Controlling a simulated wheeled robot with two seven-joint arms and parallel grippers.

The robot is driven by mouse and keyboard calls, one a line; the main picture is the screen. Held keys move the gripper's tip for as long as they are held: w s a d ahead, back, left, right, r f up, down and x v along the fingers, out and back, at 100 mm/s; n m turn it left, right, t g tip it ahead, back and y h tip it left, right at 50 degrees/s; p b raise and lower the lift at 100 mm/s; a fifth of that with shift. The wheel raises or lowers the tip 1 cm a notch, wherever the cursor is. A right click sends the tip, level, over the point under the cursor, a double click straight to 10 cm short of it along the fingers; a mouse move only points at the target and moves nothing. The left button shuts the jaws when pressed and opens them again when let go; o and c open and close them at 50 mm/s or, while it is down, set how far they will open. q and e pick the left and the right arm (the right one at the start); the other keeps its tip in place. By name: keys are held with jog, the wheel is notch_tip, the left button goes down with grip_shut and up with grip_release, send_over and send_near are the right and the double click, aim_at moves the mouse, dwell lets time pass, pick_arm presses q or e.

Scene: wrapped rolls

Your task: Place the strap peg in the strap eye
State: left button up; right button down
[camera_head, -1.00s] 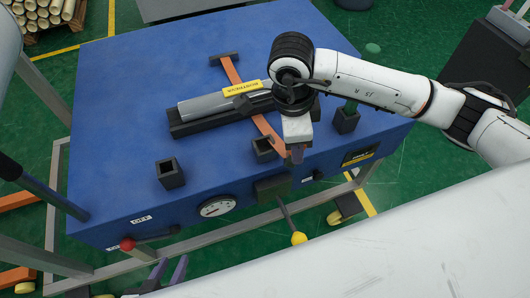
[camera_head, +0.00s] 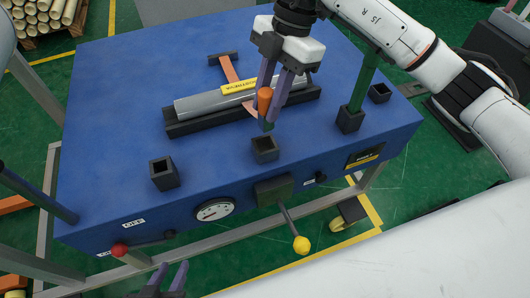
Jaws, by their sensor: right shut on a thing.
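The grey wrapped roll (camera_head: 205,103) lies in a dark cradle (camera_head: 200,126) on the blue bench, with an orange strap (camera_head: 228,68) and a yellow label across it. My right gripper (camera_head: 268,112) points down at the roll's near side, shut on the orange strap peg (camera_head: 264,100). A dark green tip shows below the fingers. Just below it in the picture is an open square dark socket (camera_head: 265,148), apparently the strap eye; the peg tip looks above it, not inside. My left gripper (camera_head: 168,280) shows only its fingertips at the bottom edge, apart and empty.
Other square sockets stand at the left (camera_head: 163,174) and far right (camera_head: 379,92); a green post (camera_head: 364,82) stands in another. The bench front has a gauge (camera_head: 214,209), a red knob (camera_head: 119,249) and a yellow-knobbed lever (camera_head: 301,245).

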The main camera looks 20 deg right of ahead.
aim_at(266, 132)
jog(key=shift+w+a+r+m, duration=0.1)
jog(key=shift+r+m, duration=0.05)
jog(key=shift+m, duration=0.45)
jog(key=shift+f, duration=0.2)
notch_tip(266, 132, down, 9)
jog(key=shift+f+b, duration=0.2)
jog(key=shift+b, duration=0.25)
jog(key=shift+f, duration=0.2)
jog(key=c, duration=1.5)
grip_release()
jog(key=shift+o, duration=0.2)
jog(key=s+v, duration=0.1)
jog(key=v, duration=1.1)
jog(key=shift+w+r+p, duration=0.2)
jog(key=shift+w+p, duration=0.1)
jog(key=shift+p, duration=0.05)
